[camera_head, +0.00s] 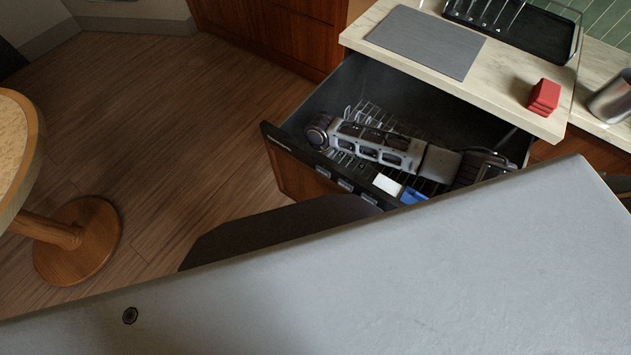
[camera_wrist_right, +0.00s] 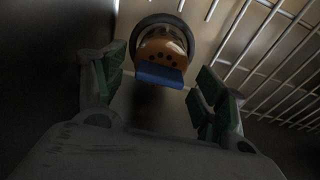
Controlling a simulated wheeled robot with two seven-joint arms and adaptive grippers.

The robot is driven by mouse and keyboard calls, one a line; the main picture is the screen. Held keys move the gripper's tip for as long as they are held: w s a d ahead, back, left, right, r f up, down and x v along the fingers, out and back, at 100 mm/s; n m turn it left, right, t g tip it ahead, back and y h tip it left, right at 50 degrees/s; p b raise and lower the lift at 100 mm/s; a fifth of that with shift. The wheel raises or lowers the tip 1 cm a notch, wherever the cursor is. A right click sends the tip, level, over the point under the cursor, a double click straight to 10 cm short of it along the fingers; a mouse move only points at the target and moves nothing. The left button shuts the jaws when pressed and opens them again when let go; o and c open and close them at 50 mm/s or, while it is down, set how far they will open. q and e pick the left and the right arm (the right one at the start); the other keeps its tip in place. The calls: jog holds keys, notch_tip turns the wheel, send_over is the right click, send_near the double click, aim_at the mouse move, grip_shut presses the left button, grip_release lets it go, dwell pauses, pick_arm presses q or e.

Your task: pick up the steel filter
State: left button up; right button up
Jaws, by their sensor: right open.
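In the right wrist view, my right gripper (camera_wrist_right: 160,78) is open, with green pads on both fingers. Just beyond the fingertips, between them, is a round piece with a grey rim (camera_wrist_right: 185,32), an orange face with dark holes and a blue tab. It looks apart from both pads. I cannot tell for certain that it is the steel filter. In the head view, a round metal piece (camera_head: 318,130) sits at the left end of the open drawer. My left gripper is not in view.
The open drawer (camera_head: 284,146) holds a wire rack, which shows in the wrist view (camera_wrist_right: 262,62), and a long grey holder (camera_head: 375,150). A white block (camera_head: 387,185) and a blue item (camera_head: 413,196) lie near its front. Above is a counter (camera_head: 505,75) with a red block (camera_head: 543,97).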

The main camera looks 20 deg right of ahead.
jog(key=shift+f, duration=0.4)
jog(key=c, duration=1.1)
jog(key=shift+r, duration=0.2)
